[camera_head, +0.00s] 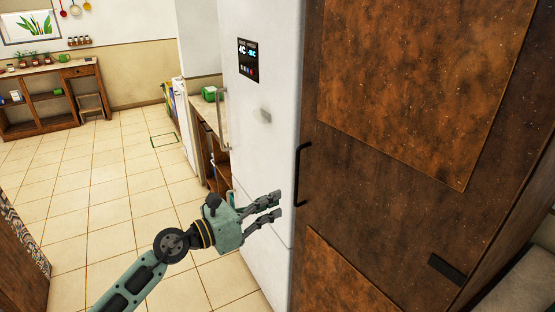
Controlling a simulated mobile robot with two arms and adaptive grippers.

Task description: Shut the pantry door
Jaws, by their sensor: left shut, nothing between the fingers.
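The pantry door (380,190) is the tall rusty-brown panel filling the right side, with lighter raised panels. Its black bar handle (302,174) is on its left edge, beside the white fridge. The door stands about level with the fridge front; I cannot tell whether any gap is left. My left gripper (277,204), grey-green, is in front of the fridge, just left of and slightly below the handle. My right gripper is out of view.
The white fridge (265,150) with a dark display stands directly left of the door. A counter with a green item (209,93) is behind it. A wooden shelf unit (45,95) stands at the far left. The tiled floor (110,190) between is clear.

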